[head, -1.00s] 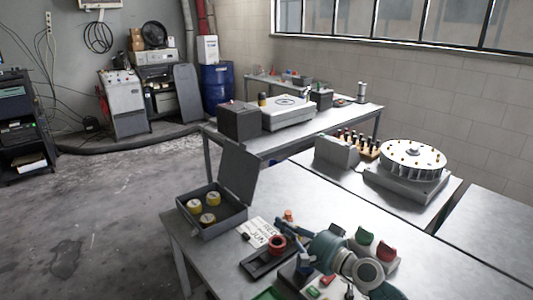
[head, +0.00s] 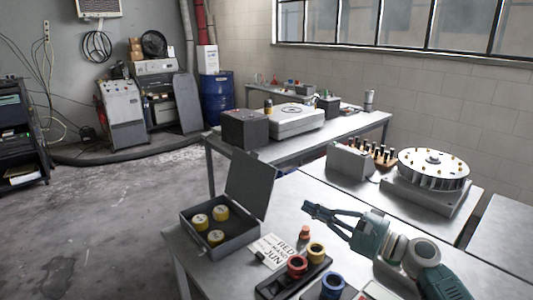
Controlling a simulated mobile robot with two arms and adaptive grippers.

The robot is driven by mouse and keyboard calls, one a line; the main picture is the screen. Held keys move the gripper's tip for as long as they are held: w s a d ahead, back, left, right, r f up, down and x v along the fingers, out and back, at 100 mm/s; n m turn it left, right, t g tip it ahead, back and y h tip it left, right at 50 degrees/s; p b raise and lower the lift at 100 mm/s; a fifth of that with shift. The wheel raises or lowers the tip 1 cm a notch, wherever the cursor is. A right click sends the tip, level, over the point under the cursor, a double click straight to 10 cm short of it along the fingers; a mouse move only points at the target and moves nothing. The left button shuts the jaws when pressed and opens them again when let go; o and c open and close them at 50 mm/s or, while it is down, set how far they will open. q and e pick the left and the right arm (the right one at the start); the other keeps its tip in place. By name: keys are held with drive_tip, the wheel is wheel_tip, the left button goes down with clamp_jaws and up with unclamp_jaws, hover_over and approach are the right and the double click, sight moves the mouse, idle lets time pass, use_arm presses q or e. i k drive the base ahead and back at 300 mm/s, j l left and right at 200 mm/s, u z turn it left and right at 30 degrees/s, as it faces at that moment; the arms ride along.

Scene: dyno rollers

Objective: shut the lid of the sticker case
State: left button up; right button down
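The sticker case (head: 213,238) is a grey box on the left corner of the near table. Its lid (head: 250,184) stands open, upright and tilted slightly back on the right-rear side. My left gripper is not in view.
A printed card (head: 270,250) lies beside the case. A black tray (head: 293,278) with a red and a yellow roll (head: 316,252) and a blue roll (head: 332,286) are at the front. A small orange item (head: 305,232) stands behind them. A round indexed drum (head: 433,168) stands at right.

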sight(251, 181)
drive_tip(key=i, duration=0.85)
